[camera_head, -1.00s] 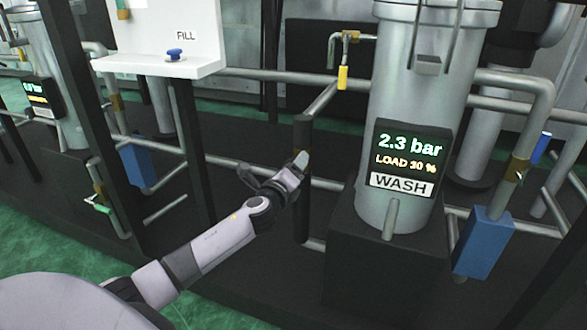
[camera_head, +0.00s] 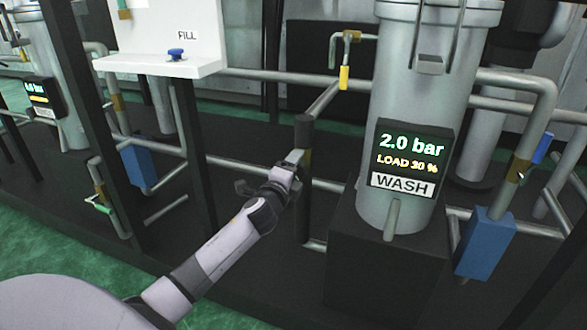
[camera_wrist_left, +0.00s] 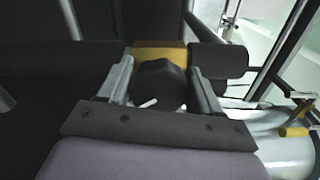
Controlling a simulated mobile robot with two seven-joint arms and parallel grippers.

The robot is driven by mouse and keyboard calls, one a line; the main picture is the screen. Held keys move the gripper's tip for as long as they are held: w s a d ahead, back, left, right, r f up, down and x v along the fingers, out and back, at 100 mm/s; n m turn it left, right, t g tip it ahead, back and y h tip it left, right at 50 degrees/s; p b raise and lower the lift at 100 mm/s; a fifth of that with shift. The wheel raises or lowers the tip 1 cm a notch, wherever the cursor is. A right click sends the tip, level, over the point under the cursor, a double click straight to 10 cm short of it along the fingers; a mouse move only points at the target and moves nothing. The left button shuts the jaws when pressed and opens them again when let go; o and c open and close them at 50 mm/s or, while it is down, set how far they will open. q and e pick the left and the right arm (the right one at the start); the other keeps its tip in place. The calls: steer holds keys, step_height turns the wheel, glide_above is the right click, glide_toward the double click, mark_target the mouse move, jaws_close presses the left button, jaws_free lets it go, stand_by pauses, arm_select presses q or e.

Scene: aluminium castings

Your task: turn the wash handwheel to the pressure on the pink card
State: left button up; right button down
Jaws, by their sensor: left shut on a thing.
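The wash display (camera_head: 405,160) on the large grey cylinder reads 2.0 bar and LOAD 30 %, above a WASH label (camera_head: 402,185). My left gripper (camera_head: 287,170) is at the dark upright pipe left of that cylinder. In the left wrist view its two fingers are on either side of a dark handwheel knob (camera_wrist_left: 160,84), shut on it, in front of a yellow band (camera_wrist_left: 158,53). In the head view the gripper hides most of the handwheel. I see no pink card in these views. My right gripper is not in view.
A white panel marked FILL with a blue knob (camera_head: 176,53) stands at the upper left. A yellow-handled valve (camera_head: 344,77) hangs left of the cylinder's top. A black plinth (camera_head: 375,265) carries the cylinder. Grey pipes and a blue box (camera_head: 484,242) are at the right.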

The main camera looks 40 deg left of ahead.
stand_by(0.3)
arm_select(q)
steer(key=o, duration=1)
steer(key=shift+c, duration=0.2)
steer(key=shift+s, duration=0.1)
steer(key=shift+s+d, duration=0.15)
steer(key=shift+s, duration=0.3)
steer(key=p+v, duration=0.2)
steer(key=v, duration=0.4)
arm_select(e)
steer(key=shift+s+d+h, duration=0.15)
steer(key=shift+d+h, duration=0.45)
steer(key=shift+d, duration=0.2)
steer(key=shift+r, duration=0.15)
